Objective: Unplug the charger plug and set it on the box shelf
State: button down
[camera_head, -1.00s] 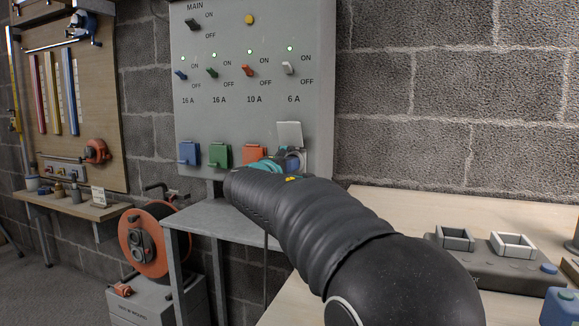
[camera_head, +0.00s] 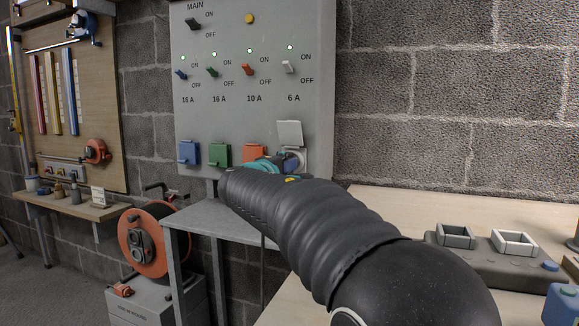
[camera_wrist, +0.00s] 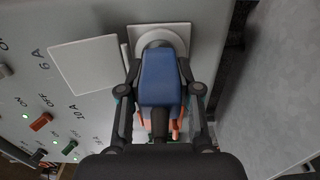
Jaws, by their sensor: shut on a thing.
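The blue charger plug (camera_wrist: 160,78) is between the two fingers of my gripper (camera_wrist: 158,88) in the wrist view. My gripper is shut on it. The plug's far end faces the round white socket (camera_wrist: 160,34); I cannot tell whether its pins are still in it. In the head view my gripper (camera_head: 270,166) is at the lower right of the grey power box, and little of the plug shows. The socket's square lid (camera_head: 290,133) stands open. The grey box shelf (camera_head: 214,216) is below the box and looks bare, partly hidden by my arm.
Blue (camera_head: 189,152), green (camera_head: 220,155) and orange (camera_head: 253,152) covered sockets sit in a row left of my gripper. Switches (camera_head: 248,70) are above them. An orange reel (camera_head: 146,240) stands left of the shelf. A wooden bench (camera_head: 400,204) is at the right.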

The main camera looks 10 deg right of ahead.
jog(key=shift+b+v, duration=0.9)
jog(key=shift+v, duration=1.35)
